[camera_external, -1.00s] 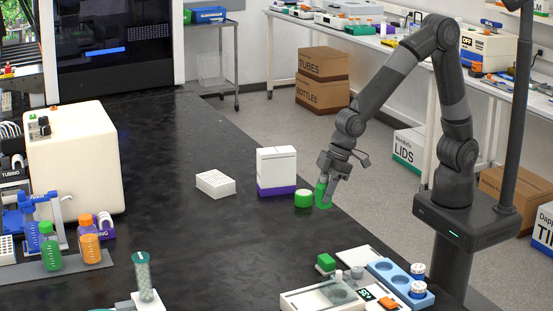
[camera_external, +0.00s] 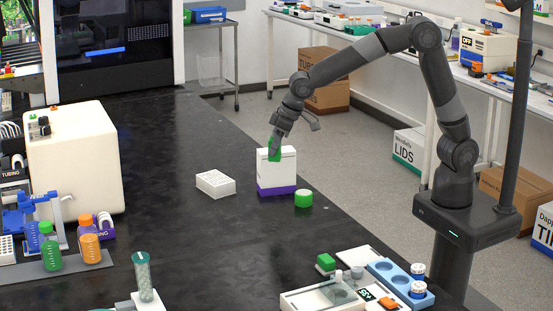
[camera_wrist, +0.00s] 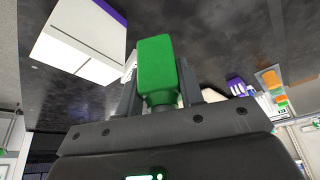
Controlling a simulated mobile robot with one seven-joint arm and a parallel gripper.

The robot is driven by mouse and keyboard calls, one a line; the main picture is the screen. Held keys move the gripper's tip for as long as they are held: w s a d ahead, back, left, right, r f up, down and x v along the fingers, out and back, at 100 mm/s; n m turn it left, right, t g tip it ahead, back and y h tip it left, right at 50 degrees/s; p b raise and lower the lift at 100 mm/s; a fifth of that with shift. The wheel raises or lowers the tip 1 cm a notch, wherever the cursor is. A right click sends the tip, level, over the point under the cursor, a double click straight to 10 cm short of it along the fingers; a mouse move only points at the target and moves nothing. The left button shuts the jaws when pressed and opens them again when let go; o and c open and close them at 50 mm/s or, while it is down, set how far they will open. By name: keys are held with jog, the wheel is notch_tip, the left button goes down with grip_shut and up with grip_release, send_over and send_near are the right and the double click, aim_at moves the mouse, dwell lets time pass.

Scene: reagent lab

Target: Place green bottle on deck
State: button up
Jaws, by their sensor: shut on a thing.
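My gripper (camera_external: 275,143) is shut on the green bottle (camera_external: 273,154) and holds it up in front of the white box with a purple base, as seen in the external view. In the wrist view the green bottle (camera_wrist: 157,66) sits between the two dark fingers of my gripper (camera_wrist: 160,95). Its far end points away from my wrist, and its held end is partly hidden by the gripper. The black bench top (camera_external: 180,160), perhaps the deck, lies below; the task's deck cannot be told for sure.
The white and purple box (camera_external: 277,178) stands close by the held bottle, with a round green object (camera_external: 304,198) beside it. Another green bottle (camera_external: 50,252) and an orange bottle (camera_external: 89,248) stand at the far left.

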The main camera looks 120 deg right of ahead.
jog(key=s+d+m+g+h, duration=0.1)
jog(key=s+d+m, duration=0.25)
jog(key=d, duration=0.85)
jog(key=s+d+m+g, duration=0.1)
jog(key=s+d+m, duration=0.3)
jog(key=d, duration=0.8)
jog(key=s+d+m+g+h, duration=0.15)
jog(key=s+d, duration=0.35)
jog(key=d, duration=0.7)
jog(key=shift+m+t+y, duration=0.25)
jog(key=shift+m, duration=0.05)
notch_tip(320, 180, down, 5)
jog(key=shift+f, duration=0.15)
jog(key=w+a+f, duration=0.1)
jog(key=w+f, duration=0.1)
jog(key=w, duration=0.1)
jog(key=w+a+f, duration=0.1)
jog(key=w+f, duration=0.1)
jog(key=w, duration=0.2)
jog(key=w+a+f, duration=0.1)
jog(key=w+f, duration=0.1)
jog(key=w, duration=0.1)
jog(key=shift+w+a+f, duration=0.1)
jog(key=shift+w+f, duration=0.3)
notch_tip(320, 180, down, 2)
jog(key=shift+w+f, duration=0.15)
jog(key=shift+f, duration=0.75)
jog(key=shift+f, duration=0.1)
